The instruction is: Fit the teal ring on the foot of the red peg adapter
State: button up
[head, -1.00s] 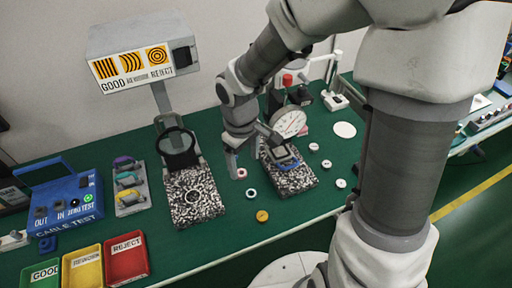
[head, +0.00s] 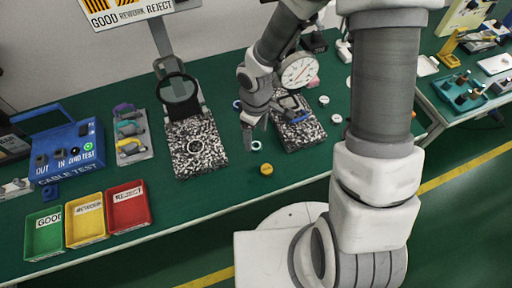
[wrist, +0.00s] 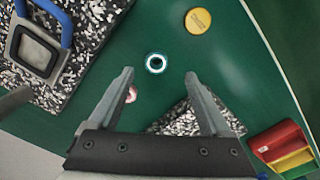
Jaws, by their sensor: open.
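The teal ring (head: 256,145) lies flat on the green bench between the two speckled plates. In the wrist view the teal ring (wrist: 155,63) shows a dark centre and sits just beyond and between the fingertips. My gripper (wrist: 159,75) is open and empty, pointing down over the bench, close to the ring but not holding it. A small pinkish round piece (wrist: 131,93) is partly hidden by the left finger in the wrist view. I cannot clearly make out the red peg adapter in the current views; my arm covers part of the bench.
A yellow disc (head: 266,169) lies near the front edge. Speckled plates stand left (head: 195,165) and right (head: 312,135), the right one under a dial gauge (head: 299,70). Green (head: 43,235), yellow (head: 86,222) and red (head: 128,208) trays stand at the front left.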

aim_at(256, 148)
jog(key=f, duration=0.2)
jog(key=f+b, duration=0.1)
jog(key=f, duration=0.2)
jog(key=shift+w+f, duration=0.3)
jog(key=shift+w, duration=0.05)
grip_shut()
